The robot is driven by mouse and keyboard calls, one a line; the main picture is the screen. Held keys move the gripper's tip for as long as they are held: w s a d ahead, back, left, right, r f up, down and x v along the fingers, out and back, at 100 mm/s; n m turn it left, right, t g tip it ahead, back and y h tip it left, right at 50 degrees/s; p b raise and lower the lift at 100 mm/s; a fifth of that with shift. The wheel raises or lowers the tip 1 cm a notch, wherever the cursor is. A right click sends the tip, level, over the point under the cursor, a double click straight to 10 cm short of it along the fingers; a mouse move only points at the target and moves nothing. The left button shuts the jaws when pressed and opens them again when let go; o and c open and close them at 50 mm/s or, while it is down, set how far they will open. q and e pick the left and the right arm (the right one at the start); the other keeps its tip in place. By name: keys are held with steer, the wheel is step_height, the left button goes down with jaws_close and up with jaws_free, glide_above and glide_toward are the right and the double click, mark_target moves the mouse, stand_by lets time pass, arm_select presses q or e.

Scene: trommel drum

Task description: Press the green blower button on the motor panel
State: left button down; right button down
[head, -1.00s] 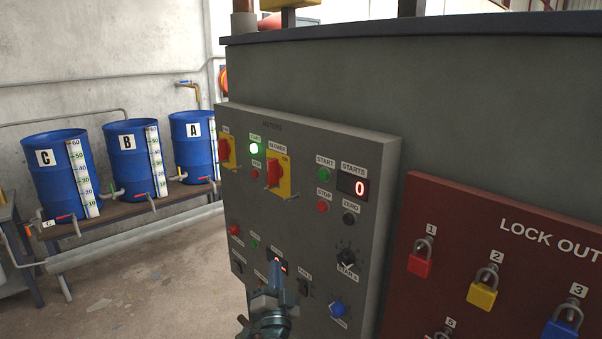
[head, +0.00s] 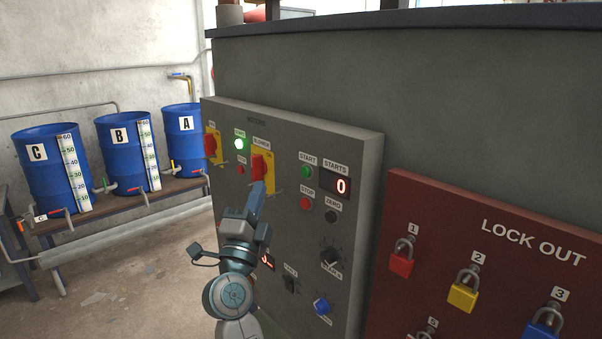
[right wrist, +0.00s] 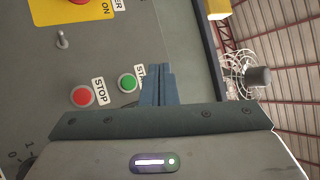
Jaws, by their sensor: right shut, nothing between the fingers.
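The motor panel (head: 228,115) is a grey box face with switches and buttons. The yellow-plated red BLOWER switch (head: 261,167) is on its upper part. A green START button (head: 306,171) sits right of that switch, above a red STOP button (head: 306,203). The green button (right wrist: 127,83) also shows in the right wrist view, close beside my fingertips, with its START label partly hidden by them. My right gripper (head: 257,190) is shut and empty, its tips just below the BLOWER switch in the picture. Contact with the panel cannot be told. My left gripper is not in view.
A lit green button (head: 239,144) is left of the BLOWER switch. A STARTS display (head: 342,185) reads 0. A small metal toggle (right wrist: 61,39) protrudes near the blower plate. The red lockout board (head: 440,215) with padlocks is at right. Blue drums (head: 123,152) stand at left.

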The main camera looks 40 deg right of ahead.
mark_target(306, 172)
steer(key=shift+r, duration=0.15)
steer(key=d+p, duration=0.1)
steer(key=d, duration=0.8)
steer(key=shift+w+p, duration=0.3)
steer(key=shift+p, duration=0.05)
steer(key=shift+a, duration=0.1)
stand_by(1.5)
steer(key=shift+d+p, duration=0.45)
